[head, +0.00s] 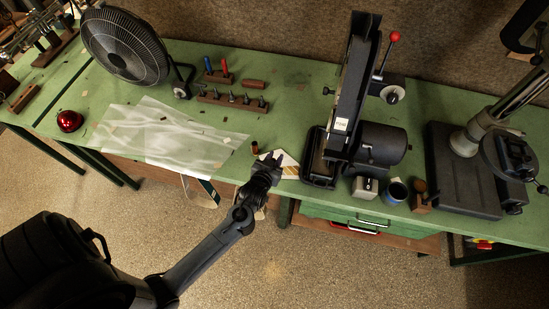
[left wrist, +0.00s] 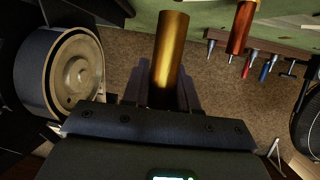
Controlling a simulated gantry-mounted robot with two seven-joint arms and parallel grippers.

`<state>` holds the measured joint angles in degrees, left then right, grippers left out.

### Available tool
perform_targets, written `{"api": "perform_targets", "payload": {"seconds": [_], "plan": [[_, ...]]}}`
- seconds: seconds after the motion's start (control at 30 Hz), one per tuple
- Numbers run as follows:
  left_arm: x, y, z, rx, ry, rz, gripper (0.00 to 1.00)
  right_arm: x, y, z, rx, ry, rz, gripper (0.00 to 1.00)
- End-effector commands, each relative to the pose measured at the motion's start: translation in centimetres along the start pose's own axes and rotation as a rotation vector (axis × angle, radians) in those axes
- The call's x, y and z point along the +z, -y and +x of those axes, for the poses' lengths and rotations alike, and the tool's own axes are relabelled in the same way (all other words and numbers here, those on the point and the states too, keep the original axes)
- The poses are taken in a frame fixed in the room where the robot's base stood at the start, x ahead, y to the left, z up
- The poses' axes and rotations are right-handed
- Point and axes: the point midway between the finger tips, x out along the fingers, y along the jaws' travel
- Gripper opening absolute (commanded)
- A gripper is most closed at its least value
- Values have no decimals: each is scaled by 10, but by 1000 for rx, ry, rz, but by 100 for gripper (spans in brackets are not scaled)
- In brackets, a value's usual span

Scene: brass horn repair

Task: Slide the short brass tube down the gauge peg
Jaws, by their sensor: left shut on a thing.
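A short brass tube (left wrist: 170,48) sits between the fingers of my left gripper (left wrist: 162,92) in the left wrist view, its free end projecting beyond them. In the head view my left gripper (head: 268,164) is near the bench's front edge, left of the belt grinder; I cannot make out the tube there. A wooden rack (head: 232,99) with several upright metal pegs stands farther back on the bench. The pegs also show at the upper right of the left wrist view, apart from the tube. Which peg is the gauge peg I cannot tell. My right gripper is not in view.
A small copper-coloured cylinder (head: 255,147) stands beside my left gripper. A pale card (head: 290,170) lies to its right. The belt grinder (head: 345,110) rises on the right, a fan (head: 125,46) at the back left. A clear plastic sheet (head: 165,134) covers the bench's left part.

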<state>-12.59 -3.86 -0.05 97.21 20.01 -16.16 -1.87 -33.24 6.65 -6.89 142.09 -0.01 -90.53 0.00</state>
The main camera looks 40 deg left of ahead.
Motion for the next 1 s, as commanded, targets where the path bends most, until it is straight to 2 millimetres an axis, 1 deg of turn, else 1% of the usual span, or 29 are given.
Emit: {"api": "perform_targets", "payload": {"seconds": [1.0], "plan": [[0,0,0,0,-1,0,0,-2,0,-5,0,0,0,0]]}}
